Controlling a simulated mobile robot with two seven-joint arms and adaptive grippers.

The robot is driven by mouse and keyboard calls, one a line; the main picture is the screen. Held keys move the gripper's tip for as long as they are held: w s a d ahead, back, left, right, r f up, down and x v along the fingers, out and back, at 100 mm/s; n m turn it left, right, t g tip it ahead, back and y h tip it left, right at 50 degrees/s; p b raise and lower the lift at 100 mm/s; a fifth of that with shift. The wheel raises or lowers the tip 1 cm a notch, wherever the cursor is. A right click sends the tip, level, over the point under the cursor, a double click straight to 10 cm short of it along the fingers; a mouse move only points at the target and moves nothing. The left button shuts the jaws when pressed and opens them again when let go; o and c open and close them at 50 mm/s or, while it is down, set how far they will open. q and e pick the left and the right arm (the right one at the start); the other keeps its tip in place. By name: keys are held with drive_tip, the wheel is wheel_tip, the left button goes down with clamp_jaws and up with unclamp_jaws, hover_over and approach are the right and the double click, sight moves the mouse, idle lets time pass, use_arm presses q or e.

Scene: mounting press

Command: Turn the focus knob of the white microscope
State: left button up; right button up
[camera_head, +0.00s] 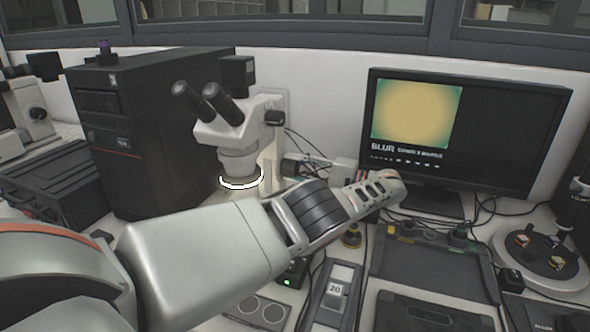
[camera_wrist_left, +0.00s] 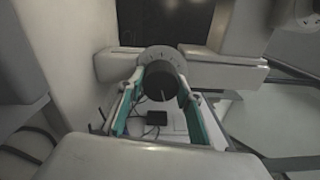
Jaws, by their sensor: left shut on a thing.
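The white microscope (camera_head: 238,135) stands left of centre in the head view, with black eyepieces and a lit ring under its head. My left arm crosses in front of its lower part and hides the focus knob there. In the left wrist view, the black round focus knob (camera_wrist_left: 161,82) sits in front of a grey dial-like disc. My left gripper (camera_wrist_left: 163,100) has its teal-padded fingers on both sides of the knob and is shut on it. My right gripper is not in view.
A monitor (camera_head: 465,140) at the right shows a blurred yellow disc and the word BLUR. A black computer tower (camera_head: 140,140) stands left of the microscope. Cables lie behind my wrist. A black tray (camera_head: 430,270) and a small box marked 20 (camera_head: 336,290) lie in front.

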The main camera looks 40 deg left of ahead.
use_arm(q)
drive_tip(key=shift+n, duration=0.5)
drive_tip(key=o, duration=1.1)
